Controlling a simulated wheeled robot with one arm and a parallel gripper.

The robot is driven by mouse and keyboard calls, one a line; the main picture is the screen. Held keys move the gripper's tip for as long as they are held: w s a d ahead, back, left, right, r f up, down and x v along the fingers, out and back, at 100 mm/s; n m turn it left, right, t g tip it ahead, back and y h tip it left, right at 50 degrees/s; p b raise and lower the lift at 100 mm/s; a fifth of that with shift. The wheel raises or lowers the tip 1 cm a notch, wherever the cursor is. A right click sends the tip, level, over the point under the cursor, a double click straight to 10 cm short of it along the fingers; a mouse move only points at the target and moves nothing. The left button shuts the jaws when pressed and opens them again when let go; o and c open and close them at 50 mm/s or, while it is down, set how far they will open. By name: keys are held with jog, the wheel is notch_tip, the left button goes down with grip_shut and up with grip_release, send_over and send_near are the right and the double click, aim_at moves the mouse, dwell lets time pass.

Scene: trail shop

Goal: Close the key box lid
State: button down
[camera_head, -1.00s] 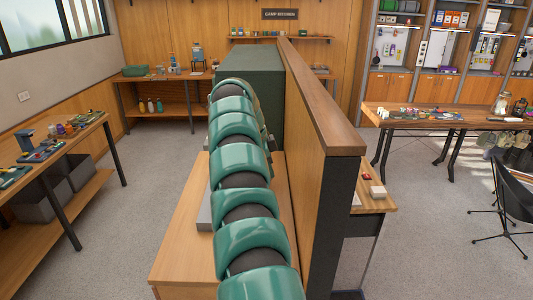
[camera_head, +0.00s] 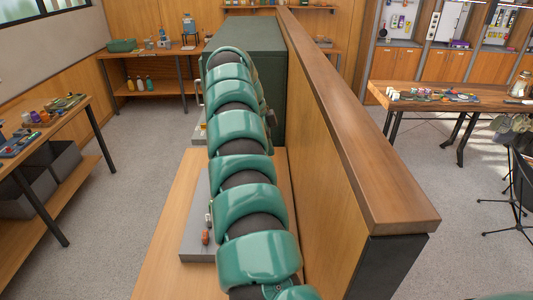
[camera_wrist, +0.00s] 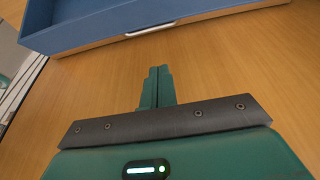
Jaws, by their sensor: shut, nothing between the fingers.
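My gripper (camera_wrist: 155,75) is shut and empty in the wrist view, over a wood surface. Beyond its fingertips is a blue, shallow box-like piece (camera_wrist: 115,22) with a raised rim, a wood-coloured lower edge and a pale bar (camera_wrist: 150,29) on its near side. The fingertips look apart from it. I take it to be part of the key box; only a part shows, so I cannot tell how its lid stands. In the head view my green arm hides the gripper and this box.
A wooden counter (camera_head: 165,240) lies under my arm, with a grey flat piece (camera_head: 194,235) on it. A tall partition (camera_head: 340,130) runs along the right, and a dark green block (camera_head: 255,62) stands behind. Open floor (camera_head: 135,165) lies to the left.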

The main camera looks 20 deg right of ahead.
jog(key=b+x, duration=0.4)
jog(key=x, duration=0.1)
jog(key=a+f+p, duration=0.1)
jog(key=p, duration=0.1)
jog(key=a+f+p, duration=0.1)
jog(key=f+p, duration=0.1)
jog(key=p, duration=0.1)
jog(key=shift+w, duration=0.3)
jog(key=shift+a, duration=0.1)
dwell(0.5)
